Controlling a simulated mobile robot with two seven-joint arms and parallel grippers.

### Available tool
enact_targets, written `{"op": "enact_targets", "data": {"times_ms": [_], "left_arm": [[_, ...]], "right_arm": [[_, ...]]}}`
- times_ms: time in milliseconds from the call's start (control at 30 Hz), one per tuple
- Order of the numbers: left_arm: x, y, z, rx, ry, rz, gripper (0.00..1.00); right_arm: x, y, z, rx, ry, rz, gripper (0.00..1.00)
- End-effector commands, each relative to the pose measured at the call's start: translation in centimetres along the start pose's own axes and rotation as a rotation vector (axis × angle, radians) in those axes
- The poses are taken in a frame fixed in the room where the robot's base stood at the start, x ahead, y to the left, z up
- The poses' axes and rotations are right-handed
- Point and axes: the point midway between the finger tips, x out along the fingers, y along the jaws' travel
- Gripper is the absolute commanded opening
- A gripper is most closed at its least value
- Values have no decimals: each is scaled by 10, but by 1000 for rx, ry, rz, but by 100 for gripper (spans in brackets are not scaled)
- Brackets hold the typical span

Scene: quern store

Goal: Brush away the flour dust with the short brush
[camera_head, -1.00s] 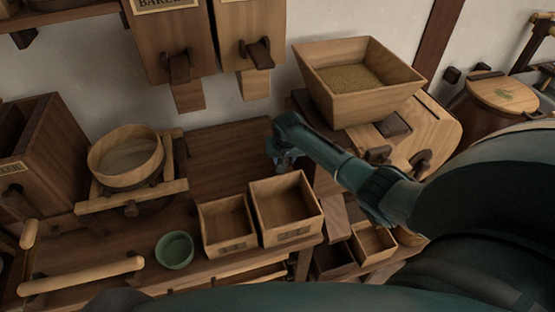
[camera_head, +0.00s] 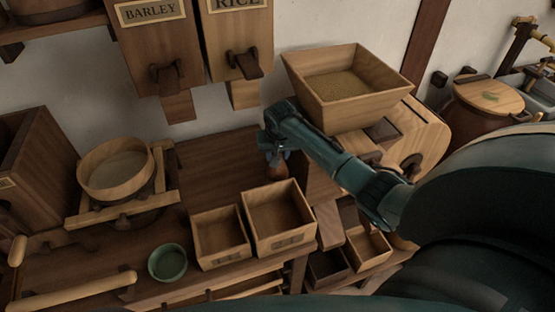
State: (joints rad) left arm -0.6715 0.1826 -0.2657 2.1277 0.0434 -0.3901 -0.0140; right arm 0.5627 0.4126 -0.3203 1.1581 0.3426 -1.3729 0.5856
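My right arm reaches in from the right, and its gripper (camera_head: 272,158) points down over the back of the table, just behind the larger wooden box. A small rounded brown thing (camera_head: 277,171) shows right under its fingertips. It may be the short brush, but it is too small to tell, and whether the fingers hold it is unclear. I cannot make out flour dust on the dark tabletop (camera_head: 215,165). My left gripper is not in view.
Two open wooden boxes (camera_head: 222,236) and a green bowl (camera_head: 168,262) stand along the front edge. A round sieve (camera_head: 118,175) on a frame stands left. A grain hopper (camera_head: 345,85) stands right; barley and rice bins (camera_head: 160,45) hang above. The tabletop's middle is clear.

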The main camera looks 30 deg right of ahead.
Motion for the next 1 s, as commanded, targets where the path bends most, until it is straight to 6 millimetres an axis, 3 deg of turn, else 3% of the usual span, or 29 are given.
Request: {"op": "enact_targets", "data": {"times_ms": [400,767,1000], "left_arm": [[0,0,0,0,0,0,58],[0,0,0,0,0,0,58],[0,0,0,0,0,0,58]], "right_arm": [[-5,0,-2,0,1,0,0],[-30,0,-10,0,2,-2,0],[-32,0,-10,0,1,0,0]]}}
